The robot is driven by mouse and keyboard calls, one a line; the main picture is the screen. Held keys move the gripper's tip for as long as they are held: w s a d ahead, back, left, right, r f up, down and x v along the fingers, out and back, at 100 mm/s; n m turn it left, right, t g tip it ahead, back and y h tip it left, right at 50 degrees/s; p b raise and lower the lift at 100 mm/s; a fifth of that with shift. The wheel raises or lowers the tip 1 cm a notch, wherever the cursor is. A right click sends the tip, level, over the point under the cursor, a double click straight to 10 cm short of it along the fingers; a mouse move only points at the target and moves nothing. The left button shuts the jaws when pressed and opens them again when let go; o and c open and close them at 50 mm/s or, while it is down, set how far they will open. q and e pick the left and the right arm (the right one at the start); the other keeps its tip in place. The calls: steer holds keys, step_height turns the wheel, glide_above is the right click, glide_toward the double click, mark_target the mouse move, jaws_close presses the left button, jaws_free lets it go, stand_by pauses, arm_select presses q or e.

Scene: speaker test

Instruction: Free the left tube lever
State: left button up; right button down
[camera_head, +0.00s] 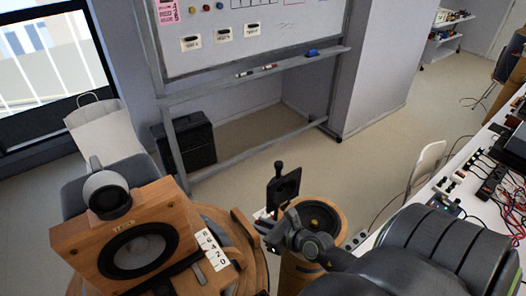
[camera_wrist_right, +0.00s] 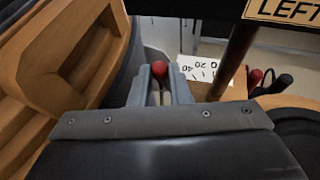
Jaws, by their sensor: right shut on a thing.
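In the right wrist view, a lever with a red ball knob (camera_wrist_right: 160,70) stands between the two grey fingers of my right gripper (camera_wrist_right: 159,92), which are shut on it. A plate reading LEFT (camera_wrist_right: 287,10) is at the top right there, beside a dark reddish post (camera_wrist_right: 231,55). In the head view my right gripper (camera_head: 265,224) reaches in from the right, between a round wooden housing with a black cone (camera_head: 320,216) and the wooden stand. The lever itself is hard to make out there. My left gripper is not in view.
A wooden speaker (camera_head: 83,240) with a large dark cone and a grey round tweeter (camera_head: 106,194) stands at the left. A white numbered scale (camera_head: 212,250) is beside it. A black upright plate (camera_head: 284,187) rises close to my right gripper. A cable-covered bench (camera_head: 470,190) is at the right.

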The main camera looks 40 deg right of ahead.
stand_by(0.5)
steer(key=c, duration=1.6)
jaws_free()
steer(key=v, duration=1.7)
steer(key=shift+s+a+r, duration=0.1)
steer(key=shift+s, duration=0.05)
